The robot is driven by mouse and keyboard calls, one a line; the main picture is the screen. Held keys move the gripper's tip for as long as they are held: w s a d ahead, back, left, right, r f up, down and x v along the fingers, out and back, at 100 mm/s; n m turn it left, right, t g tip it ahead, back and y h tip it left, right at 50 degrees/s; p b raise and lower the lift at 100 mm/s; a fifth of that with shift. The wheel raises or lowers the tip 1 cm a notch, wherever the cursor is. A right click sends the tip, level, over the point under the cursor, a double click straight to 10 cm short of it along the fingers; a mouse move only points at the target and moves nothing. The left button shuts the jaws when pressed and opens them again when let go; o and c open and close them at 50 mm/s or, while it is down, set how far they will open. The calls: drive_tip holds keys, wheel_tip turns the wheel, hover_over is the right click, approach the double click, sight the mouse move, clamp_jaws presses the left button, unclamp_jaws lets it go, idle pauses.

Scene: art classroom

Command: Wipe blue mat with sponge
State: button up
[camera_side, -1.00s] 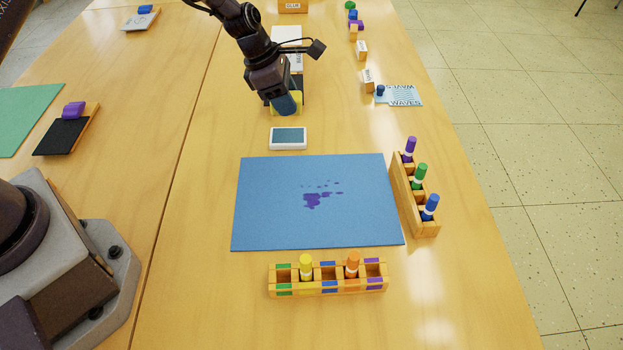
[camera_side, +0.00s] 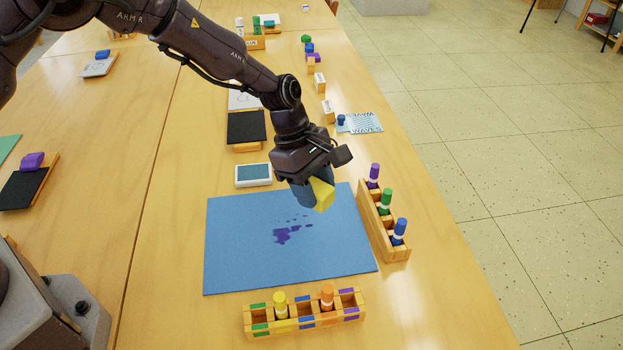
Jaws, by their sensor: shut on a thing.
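The blue mat (camera_side: 240,263) lies flat on the wooden table. A purple stain (camera_side: 287,234) of a blotch and several small spots marks it near the middle. My gripper (camera_side: 311,193) is shut on a yellow sponge (camera_side: 322,195). It holds the sponge over the far right part of the mat, apparently above the surface; the exact gap cannot be told. The sponge is up and to the right of the stain in the picture. Part of the sponge is hidden behind the fingers.
A wooden rack (camera_side: 383,226) with purple, green and blue markers stands at the mat's right edge. Another rack (camera_side: 337,314) with yellow and orange markers stands in front. An ink pad (camera_side: 253,174) and a black-topped board (camera_side: 246,128) lie beyond the mat.

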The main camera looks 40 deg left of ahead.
sight(321, 234)
drive_tip(key=shift+f, duration=3.05)
drive_tip(key=shift+s+a+f, duration=0.3)
drive_tip(key=shift+a+f, duration=0.05)
drive_tip(key=shift+f, duration=0.3)
drive_tip(key=shift+c, duration=0.3)
drive_tip(key=shift+s+a, duration=2.4)
drive_tip(key=shift+s, duration=0.1)
drive_tip(key=shift+w+d, duration=2.2)
drive_tip(key=shift+c, duration=0.4)
drive_tip(key=shift+w+d+r, duration=0.15)
drive_tip(key=shift+w+d, duration=0.1)
drive_tip(key=shift+w, duration=0.05)
drive_tip(key=shift+w+d+f, duration=0.2)
drive_tip(key=shift+d+f, duration=0.05)
drive_tip(key=shift+s+d+r, duration=0.1)
drive_tip(key=shift+d+r, duration=0.15)
drive_tip(key=shift+d, duration=0.05)
drive_tip(key=shift+s+a+f, duration=0.2)
drive_tip(key=shift+s+a, duration=0.3)
drive_tip(key=shift+s, duration=0.35)
drive_tip(key=shift+s+a, duration=2.15)
drive_tip(key=shift+w+d+r, duration=0.1)
drive_tip(key=shift+w+d, duration=2.7)
drive_tip(key=shift+r, duration=4.05)
